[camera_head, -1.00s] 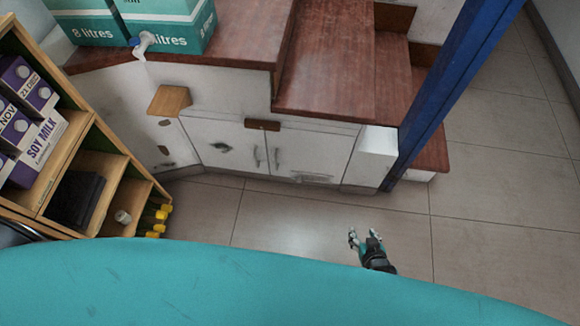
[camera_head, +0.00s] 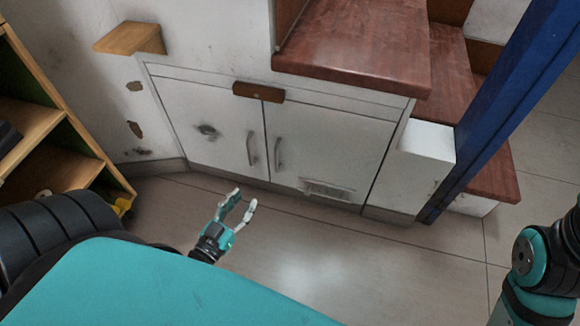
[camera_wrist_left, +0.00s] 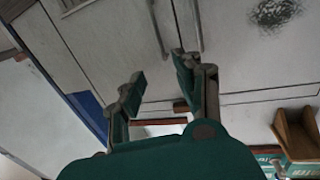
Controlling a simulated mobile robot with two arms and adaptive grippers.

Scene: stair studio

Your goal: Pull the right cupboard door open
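The right cupboard door (camera_head: 328,143) is white and looks shut, with a slim upright handle (camera_head: 278,153) near its left edge. In the left wrist view the scene is turned over, and the right door's handle (camera_wrist_left: 156,28) is at the top, beyond my fingers. My left gripper (camera_head: 241,202) is open and empty, in front of and below the doors in the head view, apart from the handle. Its spread fingers also show in the left wrist view (camera_wrist_left: 160,80). My right arm is at the right edge of the head view; its gripper is out of sight.
The left door (camera_head: 212,125) has its own handle (camera_head: 251,148) close beside. A brown block (camera_head: 258,92) sits above the doors. A blue post (camera_head: 505,100) and stairs (camera_head: 355,45) stand at right, a wooden shelf unit (camera_head: 60,110) at left. Floor before the doors is clear.

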